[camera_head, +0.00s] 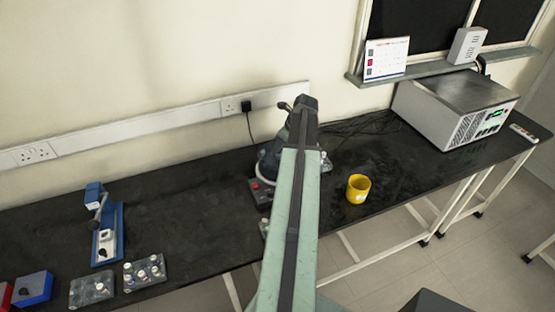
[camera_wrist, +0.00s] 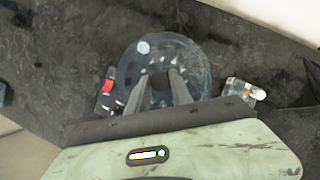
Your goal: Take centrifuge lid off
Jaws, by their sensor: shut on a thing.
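The centrifuge (camera_head: 267,167) stands on the black bench near the wall, largely hidden behind my arm. Its front with a red switch (camera_head: 255,185) shows at the left of the arm. In the wrist view its round, see-through lid (camera_wrist: 190,55) lies under my gripper, with a red switch (camera_wrist: 108,86) at its left. My gripper (camera_wrist: 161,78) is shut on the dark knob in the middle of the lid. I cannot tell whether the lid sits on the centrifuge or is raised. In the head view my arm hides the fingers.
A yellow mug (camera_head: 358,190) stands right of my arm. A small rack with vials (camera_wrist: 245,89) is close to the lid's right. A blue stand (camera_head: 108,235) and vial racks (camera_head: 145,273) are at the left, a large grey instrument (camera_head: 455,110) at the right.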

